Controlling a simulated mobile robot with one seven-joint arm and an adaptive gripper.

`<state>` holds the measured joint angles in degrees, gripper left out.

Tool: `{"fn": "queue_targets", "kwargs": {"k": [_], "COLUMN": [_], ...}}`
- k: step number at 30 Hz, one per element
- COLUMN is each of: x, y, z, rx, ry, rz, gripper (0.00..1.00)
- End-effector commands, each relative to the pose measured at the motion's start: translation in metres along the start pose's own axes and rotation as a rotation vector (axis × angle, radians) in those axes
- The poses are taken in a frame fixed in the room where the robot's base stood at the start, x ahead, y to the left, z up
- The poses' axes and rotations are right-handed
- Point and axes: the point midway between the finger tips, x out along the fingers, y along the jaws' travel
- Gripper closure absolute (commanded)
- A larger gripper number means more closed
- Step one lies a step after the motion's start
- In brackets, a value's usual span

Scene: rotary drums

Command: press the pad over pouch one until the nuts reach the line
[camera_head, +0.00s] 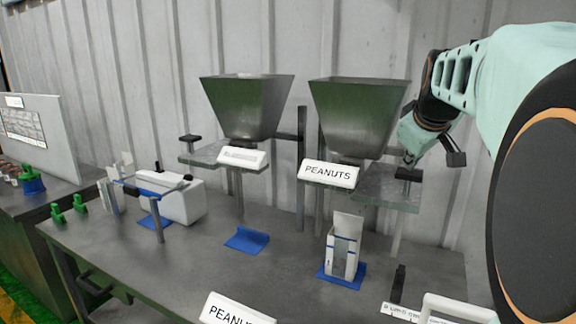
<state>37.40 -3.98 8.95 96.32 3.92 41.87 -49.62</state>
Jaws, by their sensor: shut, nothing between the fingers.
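A white pouch (334,262) with a blue stripe and a clear front stands upright on a blue holder (350,282), below the right steel hopper (360,110) labelled PEANUTS. The fill level and line inside the pouch are too small to read. A small black pad (408,174) sits on the glassy plate (387,194) at the right of that hopper. My gripper (409,161) is shut and empty, pointing down with its tips just above or touching the pad; I cannot tell which.
A second hopper (246,105) has its own black pad (190,138) at its left and an empty blue holder (247,240) below. A white machine (185,202) stands left. A PEANUTS sign (236,310) and white handle (458,308) are at the front.

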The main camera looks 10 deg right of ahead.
Motion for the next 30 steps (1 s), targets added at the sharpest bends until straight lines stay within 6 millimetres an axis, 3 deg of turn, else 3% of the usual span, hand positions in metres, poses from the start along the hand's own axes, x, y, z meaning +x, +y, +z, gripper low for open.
{"fn": "queue_targets", "kwargs": {"k": [30], "x": [0.0075], "y": [-0.0053], "z": [0.0059], "rx": [0.001], "ry": [-0.001], "rz": [-0.001], "gripper": [1.0]}}
